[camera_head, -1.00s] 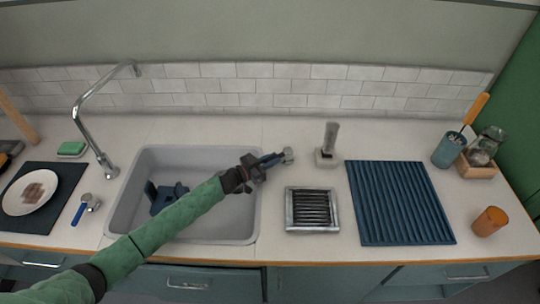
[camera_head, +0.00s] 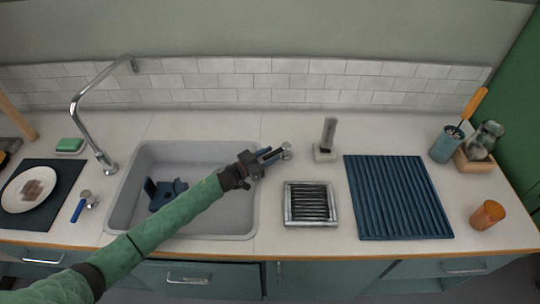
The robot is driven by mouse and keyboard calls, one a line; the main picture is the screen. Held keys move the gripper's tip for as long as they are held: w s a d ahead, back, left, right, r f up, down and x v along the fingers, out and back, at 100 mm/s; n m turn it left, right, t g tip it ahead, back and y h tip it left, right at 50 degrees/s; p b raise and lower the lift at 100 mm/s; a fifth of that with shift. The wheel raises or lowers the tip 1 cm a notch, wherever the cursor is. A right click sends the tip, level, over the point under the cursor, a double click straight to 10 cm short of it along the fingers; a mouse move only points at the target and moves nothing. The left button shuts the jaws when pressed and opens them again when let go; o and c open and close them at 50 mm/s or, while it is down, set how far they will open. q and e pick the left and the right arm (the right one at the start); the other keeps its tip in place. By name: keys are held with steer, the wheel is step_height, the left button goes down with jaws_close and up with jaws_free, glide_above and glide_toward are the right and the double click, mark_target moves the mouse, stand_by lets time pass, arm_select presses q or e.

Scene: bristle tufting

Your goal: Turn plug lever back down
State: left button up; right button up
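My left gripper (camera_head: 264,157) reaches over the right rim of the sink (camera_head: 112,216). Its fingers look spread apart. They are at a small lever with a metal knob (camera_head: 287,148) on the counter just right of the sink. The lever's blue handle points down-left toward the gripper and is partly hidden by the fingers; whether they touch it cannot be told. A second lever with a blue handle (camera_head: 78,210) and metal knob stands on the counter left of the sink, its handle pointing down-left. My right gripper is not in view.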

arm_select(q)
steer(key=b+v, duration=0.2)
steer(key=v, duration=0.3)
steer(key=shift+s+a+f, duration=0.1)
steer(key=shift+s+a, duration=0.1)
steer(key=shift+a, duration=0.1)
steer(key=shift+v, duration=0.75)
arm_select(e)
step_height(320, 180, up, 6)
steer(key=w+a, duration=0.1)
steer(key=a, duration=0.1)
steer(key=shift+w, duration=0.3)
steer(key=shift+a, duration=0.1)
